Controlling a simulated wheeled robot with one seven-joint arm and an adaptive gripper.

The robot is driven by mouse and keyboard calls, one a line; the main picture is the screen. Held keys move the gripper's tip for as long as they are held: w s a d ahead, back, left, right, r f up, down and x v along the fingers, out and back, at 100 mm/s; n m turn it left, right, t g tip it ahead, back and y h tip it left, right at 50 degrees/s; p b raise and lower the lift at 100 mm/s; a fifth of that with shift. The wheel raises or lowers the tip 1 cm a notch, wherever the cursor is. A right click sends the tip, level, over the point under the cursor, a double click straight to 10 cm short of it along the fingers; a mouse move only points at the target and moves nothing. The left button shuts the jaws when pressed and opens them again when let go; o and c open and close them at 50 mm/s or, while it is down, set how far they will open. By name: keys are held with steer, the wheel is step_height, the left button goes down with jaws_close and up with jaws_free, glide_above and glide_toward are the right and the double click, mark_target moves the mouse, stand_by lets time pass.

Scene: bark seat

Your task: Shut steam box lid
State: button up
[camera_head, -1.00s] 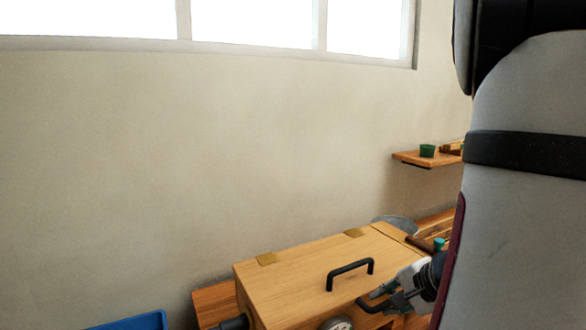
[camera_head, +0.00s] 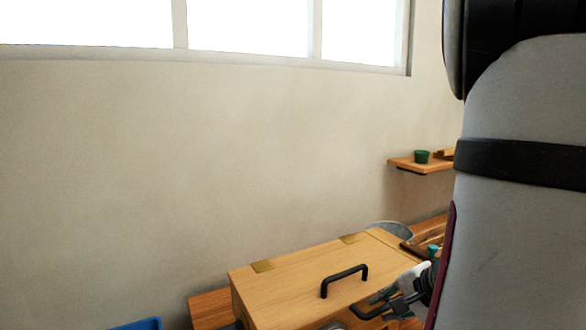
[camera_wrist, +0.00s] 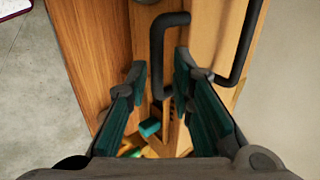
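The steam box (camera_head: 250,310) is a pale wooden box at the bottom of the head view. Its lid (camera_head: 300,265) lies flat across the top, with brass hinges along the back edge. A black lid handle (camera_head: 345,278) stands on the lid and probably is the right-hand bar (camera_wrist: 243,45) in the wrist view. A second black handle (camera_wrist: 157,55) reaches between my fingers in the wrist view. My gripper (camera_wrist: 161,70) is open, its teal-padded fingers apart on either side of that handle. In the head view my gripper (camera_head: 378,303) is at the box's right front. The box's front is mostly cut off.
A wall shelf (camera_head: 420,167) with a green cup (camera_head: 422,156) is at the right. A grey round container (camera_head: 390,230) stands behind the box. A blue bin (camera_head: 140,325) edges in at the bottom left. Small green and teal items lie below my fingers.

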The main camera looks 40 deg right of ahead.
steer(key=p+v, duration=0.2)
steer(key=v, duration=0.3)
stand_by(0.3)
stand_by(0.9)
steer(key=w+a+r+n+g+y, duration=0.1)
steer(key=w+a+r+n+y, duration=0.15)
steer(key=w+a+n, duration=0.4)
steer(key=w+a+r+n+g+y, duration=0.1)
steer(key=a+r+n, duration=0.2)
steer(key=a, duration=0.6)
steer(key=s+a+r+n, duration=0.2)
steer(key=a+r+n, duration=0.1)
steer(key=a+n, duration=0.2)
steer(key=s+a+r+n+h, duration=0.1)
steer(key=a+r+n, duration=0.3)
steer(key=a, duration=0.5)
steer(key=shift+s+a+n, duration=0.35)
steer(key=shift+s+n, duration=0.3)
steer(key=shift+n, duration=0.5)
steer(key=shift+r+h, duration=0.1)
steer(key=shift+h, duration=0.15)
